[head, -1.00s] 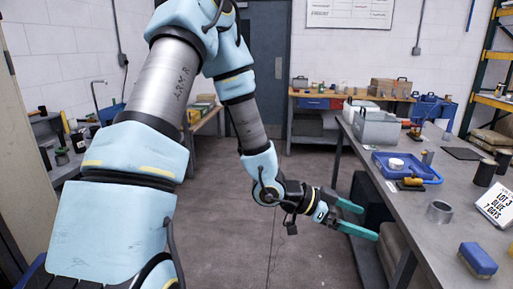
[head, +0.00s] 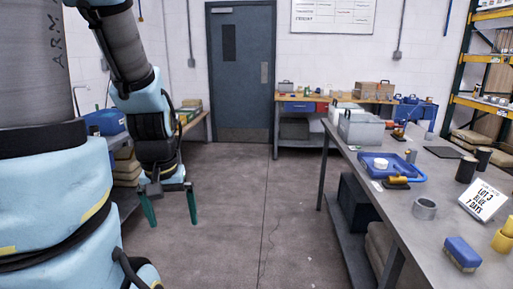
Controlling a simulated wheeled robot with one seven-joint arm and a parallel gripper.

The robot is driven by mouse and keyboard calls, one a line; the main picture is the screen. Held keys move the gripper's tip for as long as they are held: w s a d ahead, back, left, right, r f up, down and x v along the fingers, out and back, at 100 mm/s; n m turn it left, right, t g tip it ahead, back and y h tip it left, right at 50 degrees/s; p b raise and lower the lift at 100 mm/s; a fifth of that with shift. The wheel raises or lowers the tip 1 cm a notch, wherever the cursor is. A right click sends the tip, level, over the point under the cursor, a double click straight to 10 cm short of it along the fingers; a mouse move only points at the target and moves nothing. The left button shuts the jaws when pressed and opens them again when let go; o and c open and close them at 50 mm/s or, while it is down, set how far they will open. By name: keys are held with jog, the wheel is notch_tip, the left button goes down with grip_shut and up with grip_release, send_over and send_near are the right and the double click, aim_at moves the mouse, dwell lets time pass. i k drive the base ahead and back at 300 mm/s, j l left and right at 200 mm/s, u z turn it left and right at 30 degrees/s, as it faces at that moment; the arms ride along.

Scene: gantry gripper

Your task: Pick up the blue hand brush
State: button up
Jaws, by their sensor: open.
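The blue hand brush (head: 462,251) looks like a small block with a blue top and a paler lower edge. It lies on the grey bench (head: 400,200) at the right, near the bench's front edge and the bottom of the head view. My gripper (head: 171,221) hangs at the left of the view with its two green fingers pointing down and spread apart. It is open and empty, over the floor and far to the left of the brush. Nothing covers the brush.
A grey ring (head: 425,209), a white lettered sign (head: 483,200), dark cylinders (head: 466,170) and yellow pieces (head: 504,238) stand around the brush. A blue tray (head: 410,176) and grey bins (head: 366,128) are farther back. The floor (head: 255,220) between my gripper and the bench is clear.

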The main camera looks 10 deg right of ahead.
aim_at(462, 254)
jog(key=z, duration=1.25)
